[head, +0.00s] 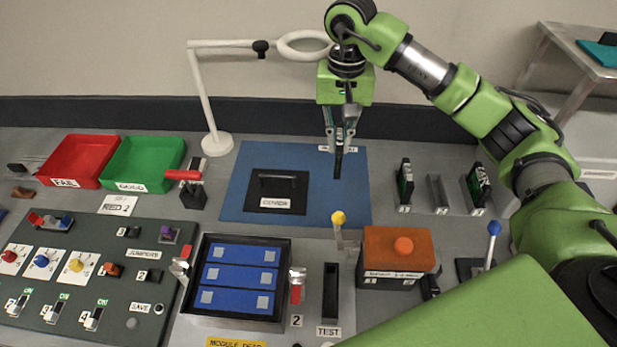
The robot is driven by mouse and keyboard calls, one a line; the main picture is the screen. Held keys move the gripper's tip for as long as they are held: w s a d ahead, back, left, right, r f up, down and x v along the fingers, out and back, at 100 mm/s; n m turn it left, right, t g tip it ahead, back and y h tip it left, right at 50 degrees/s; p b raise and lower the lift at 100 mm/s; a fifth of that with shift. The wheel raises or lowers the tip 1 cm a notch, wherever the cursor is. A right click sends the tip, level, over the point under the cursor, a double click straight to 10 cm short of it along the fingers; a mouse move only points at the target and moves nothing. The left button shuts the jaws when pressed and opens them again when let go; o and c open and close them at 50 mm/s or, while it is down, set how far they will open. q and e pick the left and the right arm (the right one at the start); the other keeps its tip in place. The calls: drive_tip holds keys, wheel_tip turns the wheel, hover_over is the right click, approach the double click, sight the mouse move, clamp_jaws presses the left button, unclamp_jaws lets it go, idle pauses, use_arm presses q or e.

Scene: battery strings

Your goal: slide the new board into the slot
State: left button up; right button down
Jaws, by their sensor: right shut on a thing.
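My right gripper (341,135) points down above the blue mat (345,200), shut on a thin dark board (338,164) that hangs between the fingers, nearly edge-on. Its lower end is over the mat; whether it touches cannot be told. To the right stand narrow holders: the left one holds a dark green board (405,180), the middle holder (438,194) looks empty, and the right one holds another dark board (478,188). A dark upright slot labelled TEST (330,292) is at the front, and it looks empty. My left gripper is out of view.
A black cover (277,187) with a handle lies on the mat. A tray of blue modules (240,278), an orange box (398,250) and a yellow-knobbed lever (338,218) stand nearer. Red (80,158) and green (145,160) bins are left. A white lamp (207,100) rises behind.

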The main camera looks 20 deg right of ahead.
wheel_tip(320, 180, down, 9)
drive_tip(key=p, duration=0.2)
drive_tip(key=shift+p, duration=0.35)
drive_tip(key=shift+f, duration=0.25)
drive_tip(key=c, duration=2.1)
unclamp_jaws()
drive_tip(key=shift+c, duration=0.2)
drive_tip(key=shift+s, duration=0.1)
